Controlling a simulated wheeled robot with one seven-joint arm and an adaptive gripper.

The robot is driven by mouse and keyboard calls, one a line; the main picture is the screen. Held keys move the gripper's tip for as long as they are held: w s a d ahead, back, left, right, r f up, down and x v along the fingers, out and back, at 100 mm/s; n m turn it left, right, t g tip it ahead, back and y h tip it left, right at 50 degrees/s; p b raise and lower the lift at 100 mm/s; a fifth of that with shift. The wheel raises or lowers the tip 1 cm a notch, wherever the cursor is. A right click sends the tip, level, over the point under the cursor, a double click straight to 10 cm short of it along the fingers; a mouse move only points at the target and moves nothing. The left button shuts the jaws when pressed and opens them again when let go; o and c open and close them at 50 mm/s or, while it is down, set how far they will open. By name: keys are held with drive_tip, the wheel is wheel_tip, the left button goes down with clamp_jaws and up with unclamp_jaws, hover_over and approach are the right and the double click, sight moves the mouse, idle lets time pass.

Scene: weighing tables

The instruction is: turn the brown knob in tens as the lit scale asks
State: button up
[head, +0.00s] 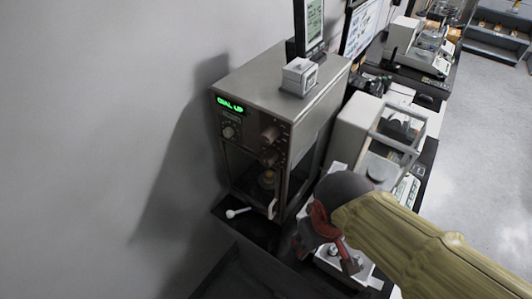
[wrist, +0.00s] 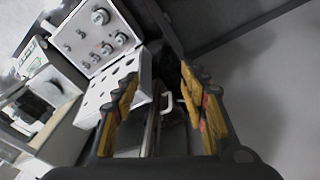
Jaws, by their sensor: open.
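The grey boxy scale (head: 308,118) stands by the wall in the head view, with a lit green display (head: 230,104) that seems to read "DIAL UP". An upper brown knob (head: 270,133) and a lower brown knob (head: 269,156) sit on its dark front. Their markings are too small to read, so I cannot tell which one counts in tens. A small pale knob (head: 228,131) is below the display. My gripper (head: 332,250) is open and empty, in front and to the right of the scale, apart from the knobs. Its fingers also show in the wrist view (wrist: 160,100).
A pale panel with several knobs (wrist: 101,45) and a white block with dark holes (wrist: 106,95) show in the wrist view. A white spoon-like item (head: 238,212) lies before the scale. A second balance (head: 358,125) stands to the right. Open floor (head: 490,150) is far right.

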drive_tip(key=a+f+n+h+p, duration=0.3)
drive_tip(key=f+n+h, duration=0.15)
drive_tip(key=n, duration=0.35)
drive_tip(key=n+t+h+p, duration=0.3)
drive_tip(key=n+t+h, duration=0.2)
drive_tip(key=n+t, duration=1.15)
approach(265, 164)
wheel_tip(265, 164, up, 2)
drive_tip(key=w+n+g, duration=0.2)
drive_tip(key=w+g, duration=0.1)
drive_tip(key=shift+d+x, duration=0.15)
drive_tip(key=shift+x, duration=1.9)
drive_tip(key=shift+d+x, duration=0.15)
drive_tip(key=shift+x, duration=1.9)
drive_tip(key=shift+s+r, duration=0.15)
drive_tip(key=shift+c, duration=1.2)
clamp_jaws()
